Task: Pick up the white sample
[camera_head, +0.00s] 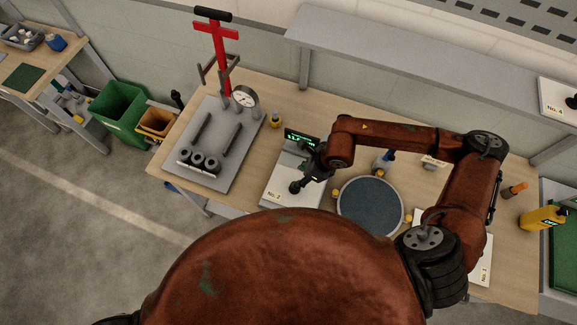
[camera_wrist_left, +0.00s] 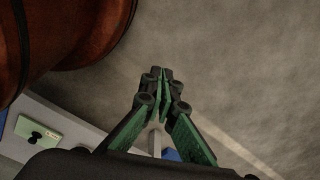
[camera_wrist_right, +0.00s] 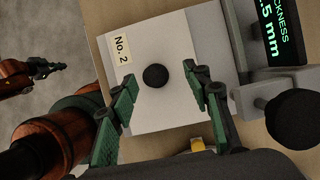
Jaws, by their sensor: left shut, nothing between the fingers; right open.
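The white sample (camera_wrist_right: 180,107) is a flat white plate with a round black knob (camera_wrist_right: 155,76) at its middle, next to a "No. 2" label. Contact with the knob cannot be told. In the head view the right gripper (camera_head: 308,176) partly covers the plate. My left gripper (camera_wrist_left: 161,78) is shut and empty over the floor.
The thickness gauge display (camera_head: 301,139) stands behind the plate. A round dark blue pad (camera_head: 370,207) is to the right, a grey fixture board (camera_head: 216,143) to the left. A shelf (camera_head: 400,65) hangs behind. A green plate with a black knob (camera_wrist_left: 38,130) shows in the left wrist view.

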